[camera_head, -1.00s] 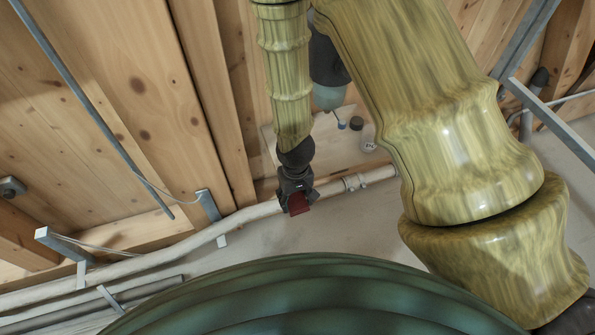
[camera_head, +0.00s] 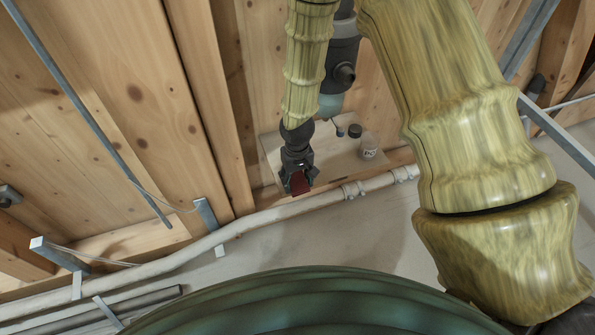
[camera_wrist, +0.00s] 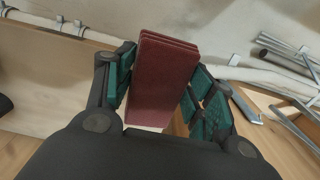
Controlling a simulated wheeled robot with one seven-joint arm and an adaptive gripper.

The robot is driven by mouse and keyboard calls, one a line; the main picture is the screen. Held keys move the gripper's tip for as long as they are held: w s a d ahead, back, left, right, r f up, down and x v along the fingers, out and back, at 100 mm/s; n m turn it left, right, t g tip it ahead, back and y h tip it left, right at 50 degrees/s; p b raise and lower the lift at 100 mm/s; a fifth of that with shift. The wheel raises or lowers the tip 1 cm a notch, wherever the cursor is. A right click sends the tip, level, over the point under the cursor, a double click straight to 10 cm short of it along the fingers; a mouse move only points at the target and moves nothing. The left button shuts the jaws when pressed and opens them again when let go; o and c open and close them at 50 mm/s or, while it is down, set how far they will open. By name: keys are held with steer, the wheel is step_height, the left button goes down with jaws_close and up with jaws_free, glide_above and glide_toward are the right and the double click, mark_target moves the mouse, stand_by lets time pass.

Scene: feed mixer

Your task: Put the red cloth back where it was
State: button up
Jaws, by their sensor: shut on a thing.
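The red cloth (camera_wrist: 162,82) is a dark red, folded stack of layers between the green-padded fingers of my gripper (camera_wrist: 160,90) in the wrist view. My gripper is shut on it, with a finger on either side. In the head view my gripper (camera_head: 298,182) hangs near the picture's middle, and the cloth (camera_head: 300,183) shows as a small dark red patch there. Behind it lies a pale board (camera_head: 275,150) against the wooden wall. The cloth seems held clear of other surfaces, though the distance to the board is hard to tell.
A white pipe (camera_head: 270,212) runs along the wall below. Metal brackets (camera_head: 205,213) stick out at the left. A large green ribbed surface (camera_head: 320,300) fills the bottom.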

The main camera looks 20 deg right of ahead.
steer(key=w, duration=0.1)
steer(key=w+d, duration=0.1)
steer(key=w, duration=0.2)
steer(key=shift+w+d+f, duration=0.3)
steer(key=shift+w+d, duration=0.1)
steer(key=shift+w+d+f+b, duration=0.2)
steer(key=shift+w+f+b, duration=0.2)
steer(key=shift+f, duration=0.4)
steer(key=shift+f+p, duration=0.35)
steer(key=shift+f, duration=0.4)
steer(key=shift+f, duration=0.25)
steer(key=o, duration=1.3)
steer(key=shift+c, duration=0.2)
steer(key=shift+f+b, duration=0.1)
steer(key=shift+b, duration=0.5)
steer(key=r, duration=0.3)
steer(key=r+p, duration=0.1)
steer(key=r, duration=0.3)
steer(key=r+p, duration=0.1)
steer(key=r, duration=0.3)
steer(key=shift+w+a, duration=0.25)
steer(key=shift+a, duration=0.05)
